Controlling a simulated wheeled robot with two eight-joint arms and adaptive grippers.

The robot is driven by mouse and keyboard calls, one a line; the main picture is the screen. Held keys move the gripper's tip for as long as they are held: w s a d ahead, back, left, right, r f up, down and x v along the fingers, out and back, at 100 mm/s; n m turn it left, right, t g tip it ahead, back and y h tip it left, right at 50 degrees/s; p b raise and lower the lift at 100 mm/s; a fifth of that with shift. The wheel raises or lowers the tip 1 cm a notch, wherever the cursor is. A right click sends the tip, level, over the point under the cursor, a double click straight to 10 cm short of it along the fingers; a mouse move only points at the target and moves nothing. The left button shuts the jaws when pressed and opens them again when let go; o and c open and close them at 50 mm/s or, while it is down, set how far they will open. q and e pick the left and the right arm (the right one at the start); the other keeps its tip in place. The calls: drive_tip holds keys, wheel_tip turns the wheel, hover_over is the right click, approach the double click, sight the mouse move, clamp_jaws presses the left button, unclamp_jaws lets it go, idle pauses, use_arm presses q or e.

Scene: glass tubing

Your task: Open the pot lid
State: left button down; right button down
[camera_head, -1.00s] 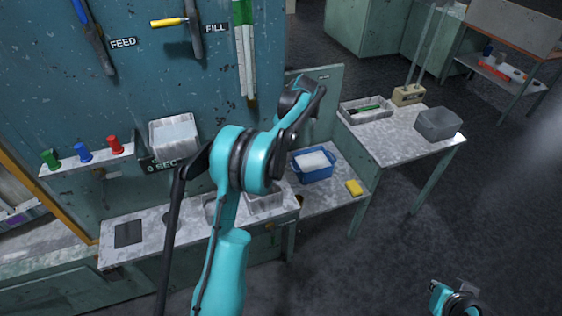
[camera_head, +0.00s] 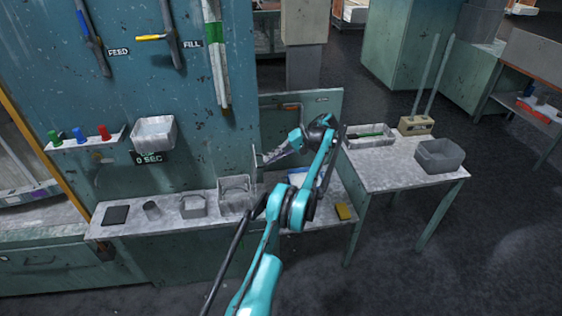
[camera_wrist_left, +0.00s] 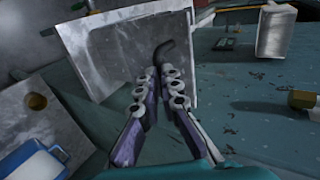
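In the left wrist view the lid seems to be the large grey square plate (camera_wrist_left: 108,48), with a dark hooked handle (camera_wrist_left: 175,46). My left gripper (camera_head: 264,159) is right of the plate. In the wrist view its fingertips (camera_wrist_left: 160,73) are apart with a narrow gap, close to the handle; whether they touch it is unclear. My right gripper is out of view.
A dark pad (camera_head: 115,215), a small cup (camera_head: 152,210) and a grey container (camera_head: 193,206) stand left on the bench. A white tray (camera_head: 153,133) hangs on the wall.

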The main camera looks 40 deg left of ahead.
use_arm(q)
drive_tip(key=shift+s+f, duration=0.15)
drive_tip(key=shift+f, duration=0.4)
drive_tip(key=shift+s+f, duration=0.15)
drive_tip(key=shift+f, duration=0.35)
drive_tip(key=shift+a, duration=0.1)
drive_tip(key=c, duration=2)
unclamp_jaws()
drive_tip(key=o, duration=0.4)
drive_tip(key=shift+s+a+f, duration=0.1)
drive_tip(key=shift+s+a, duration=0.05)
drive_tip(key=shift+a, duration=0.15)
drive_tip(key=shift+o, duration=0.7)
drive_tip(key=shift+s+a, duration=0.15)
drive_tip(key=shift+a, duration=0.1)
drive_tip(key=shift+s, duration=0.15)
drive_tip(key=shift+c, duration=0.2)
drive_tip(key=shift+w+d, duration=0.25)
drive_tip(key=shift+w, duration=0.15)
drive_tip(key=shift+c, duration=0.5)
drive_tip(key=shift+d+r, duration=0.1)
drive_tip(key=shift+r, duration=0.1)
